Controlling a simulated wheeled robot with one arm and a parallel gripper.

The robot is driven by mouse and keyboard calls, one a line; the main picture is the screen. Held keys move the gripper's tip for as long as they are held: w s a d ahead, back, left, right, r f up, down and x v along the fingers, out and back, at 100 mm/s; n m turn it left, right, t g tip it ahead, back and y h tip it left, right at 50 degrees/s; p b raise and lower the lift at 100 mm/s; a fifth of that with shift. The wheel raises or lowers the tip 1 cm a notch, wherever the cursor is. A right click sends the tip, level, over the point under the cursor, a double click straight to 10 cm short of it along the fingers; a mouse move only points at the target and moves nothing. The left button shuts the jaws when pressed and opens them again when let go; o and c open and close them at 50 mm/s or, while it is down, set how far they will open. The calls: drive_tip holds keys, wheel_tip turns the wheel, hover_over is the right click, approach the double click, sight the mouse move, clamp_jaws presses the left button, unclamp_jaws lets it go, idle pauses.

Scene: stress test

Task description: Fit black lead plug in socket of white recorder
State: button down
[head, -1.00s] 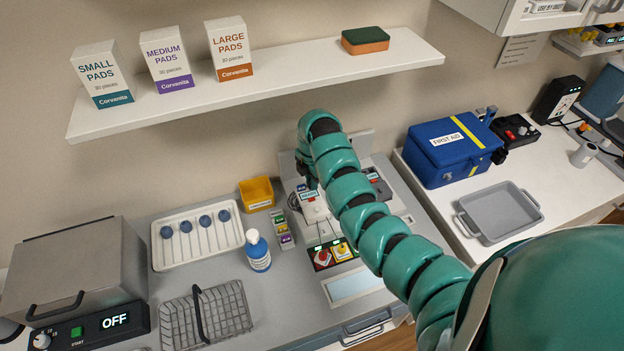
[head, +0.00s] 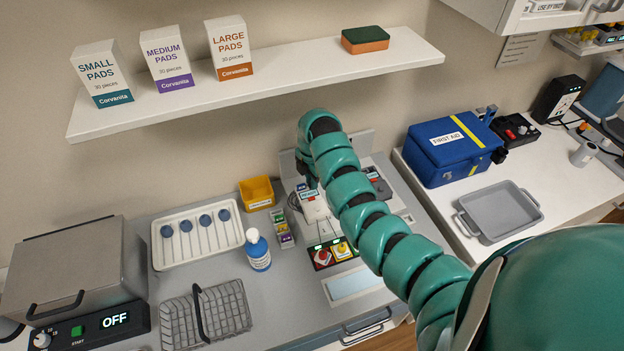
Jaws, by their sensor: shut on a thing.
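My arm reaches over the bench and bends down at its far end. My gripper (head: 309,182) points down, small and partly hidden by the arm, over the back of the bench. It is shut on the black lead plug, which is too small and covered to make out. The white recorder (head: 317,211) stands on the bench just below and beside my gripper. A dark lead (head: 295,203) shows at its left side. The recorder's socket is hidden, and I cannot tell whether the plug touches it.
A panel with red and yellow buttons (head: 335,252) lies in front of the recorder. A shelf (head: 290,80) hangs above.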

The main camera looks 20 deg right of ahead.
drive_tip(key=c, duration=1.7)
unclamp_jaws()
drive_tip(key=shift+r, duration=0.1)
drive_tip(key=shift+r+p, duration=1.35)
drive_tip(key=shift+r, duration=0.55)
drive_tip(key=o, duration=0.6)
drive_tip(key=shift+r, duration=0.1)
drive_tip(key=shift+r+p, duration=0.8)
drive_tip(key=shift+r, duration=0.6)
